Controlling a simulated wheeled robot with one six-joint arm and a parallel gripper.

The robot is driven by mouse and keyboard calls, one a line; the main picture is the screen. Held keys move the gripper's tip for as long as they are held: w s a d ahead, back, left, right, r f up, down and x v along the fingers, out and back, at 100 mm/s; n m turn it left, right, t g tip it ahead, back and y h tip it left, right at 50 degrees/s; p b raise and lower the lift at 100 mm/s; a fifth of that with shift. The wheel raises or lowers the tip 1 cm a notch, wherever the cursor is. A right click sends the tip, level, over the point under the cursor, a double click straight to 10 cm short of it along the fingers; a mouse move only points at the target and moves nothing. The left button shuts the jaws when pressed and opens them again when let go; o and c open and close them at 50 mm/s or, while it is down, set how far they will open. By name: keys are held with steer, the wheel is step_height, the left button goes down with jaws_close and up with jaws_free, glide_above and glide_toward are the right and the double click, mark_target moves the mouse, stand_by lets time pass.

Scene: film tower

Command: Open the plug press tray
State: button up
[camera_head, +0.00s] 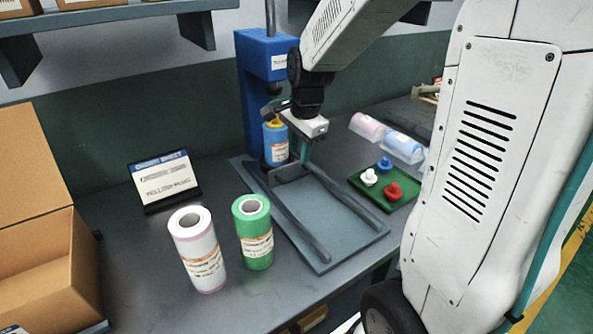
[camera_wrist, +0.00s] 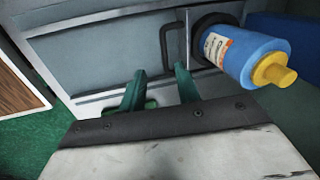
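The blue plug press (camera_head: 265,62) stands at the back of the bench, with a grey railed bed (camera_head: 335,217) in front of it. A blue roll (camera_head: 275,143) with a yellow plug stands under the press head; it also shows in the wrist view (camera_wrist: 248,55). A dark bar handle (camera_wrist: 164,40) sits beside that roll in the wrist view. My gripper (camera_head: 304,155) is low over the back of the bed, just in front of the roll. In the wrist view its green fingers (camera_wrist: 159,70) are apart with nothing between them, and the handle appears beyond their tips.
A white roll (camera_head: 198,252) and a green roll (camera_head: 255,240) stand left of the bed. A green tray (camera_head: 378,202) with white, blue and red plugs lies right of it. A sign (camera_head: 164,181) and cardboard box (camera_head: 45,265) are left. The front of the bed is clear.

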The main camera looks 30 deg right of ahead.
mark_target(296, 176)
steer(key=shift+m, duration=0.4)
steer(key=f, duration=0.3)
steer(key=w+f, duration=0.1)
steer(key=f, duration=0.1)
steer(key=w+f, duration=0.1)
steer(key=f, duration=0.2)
steer(key=shift+w+d+f, duration=0.15)
steer(key=shift+d+f, duration=0.15)
steer(key=shift+d, duration=0.05)
jaws_close()
